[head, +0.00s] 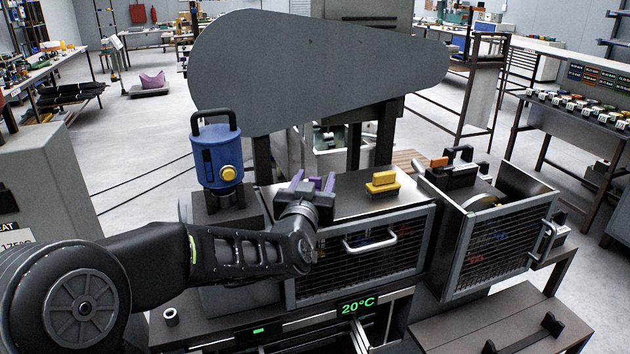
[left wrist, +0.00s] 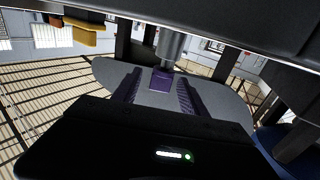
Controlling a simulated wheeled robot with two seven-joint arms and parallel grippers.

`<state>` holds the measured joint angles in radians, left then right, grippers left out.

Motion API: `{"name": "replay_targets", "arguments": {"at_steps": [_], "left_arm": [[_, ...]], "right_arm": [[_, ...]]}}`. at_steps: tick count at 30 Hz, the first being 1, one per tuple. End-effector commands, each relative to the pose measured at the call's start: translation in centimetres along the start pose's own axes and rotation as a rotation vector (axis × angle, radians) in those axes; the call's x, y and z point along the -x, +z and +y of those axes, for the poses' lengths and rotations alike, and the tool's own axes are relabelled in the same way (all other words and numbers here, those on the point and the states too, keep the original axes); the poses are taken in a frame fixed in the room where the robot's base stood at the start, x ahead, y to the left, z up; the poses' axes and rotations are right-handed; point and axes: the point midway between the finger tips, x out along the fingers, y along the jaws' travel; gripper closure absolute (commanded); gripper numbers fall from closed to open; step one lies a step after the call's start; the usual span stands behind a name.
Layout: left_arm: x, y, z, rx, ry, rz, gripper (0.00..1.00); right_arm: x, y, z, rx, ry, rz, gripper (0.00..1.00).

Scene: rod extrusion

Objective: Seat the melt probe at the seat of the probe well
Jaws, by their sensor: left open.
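My left gripper (head: 313,184) has purple fingers and is open above the front edge of the dark machine top. It also shows in the left wrist view (left wrist: 158,97). A grey metal cylinder with a purple block (left wrist: 162,78) at its end appears between or just beyond the fingertips; it may be the melt probe. The fingers are apart and not closed on it. In the head view a small purple piece (head: 316,183) shows between the fingers, its lower part hidden by my gripper. I cannot make out the probe well. My right gripper is not in view.
A blue canister (head: 217,158) with a black handle stands left of my gripper. A yellow-handled block (head: 382,183) sits to the right on the machine top. A large grey guard (head: 310,70) rises behind. A mesh guard (head: 500,250) stands at the right.

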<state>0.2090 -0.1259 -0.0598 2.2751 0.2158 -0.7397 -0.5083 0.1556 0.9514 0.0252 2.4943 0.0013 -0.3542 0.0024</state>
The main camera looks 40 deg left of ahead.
Motion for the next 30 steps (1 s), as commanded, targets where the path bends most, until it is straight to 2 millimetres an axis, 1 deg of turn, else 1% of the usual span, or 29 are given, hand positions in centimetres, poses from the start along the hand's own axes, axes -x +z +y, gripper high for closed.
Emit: {"name": "replay_targets", "arguments": {"at_steps": [9, 14, 21, 24, 27, 30], "left_arm": [[0.0, 0.1, 0.0, 0.0, 0.0, -0.001, 0.5], [1.9, 0.1, -0.1, 0.002, 0.0, 0.001, 0.5], [5.9, 0.0, 0.0, 0.001, 0.0, 0.002, 0.5], [7.1, 0.0, 0.0, 0.001, -0.001, 0.002, 0.5], [7.7, 0.0, 0.0, 0.0, 0.0, 0.001, 0.5], [7.9, 0.0, 0.0, 0.0, 0.0, 0.0, 0.5]], "right_arm": [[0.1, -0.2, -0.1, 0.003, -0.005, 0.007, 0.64], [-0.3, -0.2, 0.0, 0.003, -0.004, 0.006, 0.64], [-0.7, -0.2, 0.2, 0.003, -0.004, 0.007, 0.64], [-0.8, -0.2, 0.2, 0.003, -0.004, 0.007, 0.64], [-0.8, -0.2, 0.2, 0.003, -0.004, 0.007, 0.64], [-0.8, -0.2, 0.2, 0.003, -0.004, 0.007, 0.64]]}}
